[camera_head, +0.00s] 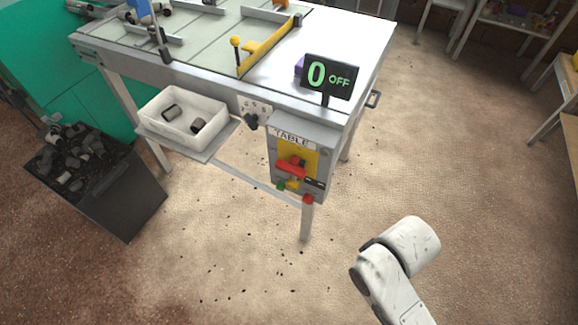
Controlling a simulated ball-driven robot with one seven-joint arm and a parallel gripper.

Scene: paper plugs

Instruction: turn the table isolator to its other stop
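The table isolator is a grey box labelled "TABLE" (283,137) on the front right of the machine table (215,82). On its yellow plate (313,160) sits a red rotary handle (291,170), which lies roughly crosswise, sloping slightly down to the right. The detail around the handle is small, so its exact stop is hard to tell. A black display (343,78) above the box reads "0 OFF" in green. My gripper is out of view; only white links of my arm show at the lower right, well apart from the isolator.
Green (281,186) and red (308,199) buttons sit low on the box. A dark knob (251,121) is left of it. A white tray (152,110) holds grey plugs. A black bin (122,206) stands left. Open floor (245,270) lies in front; a table leg (307,222) stands below the box.

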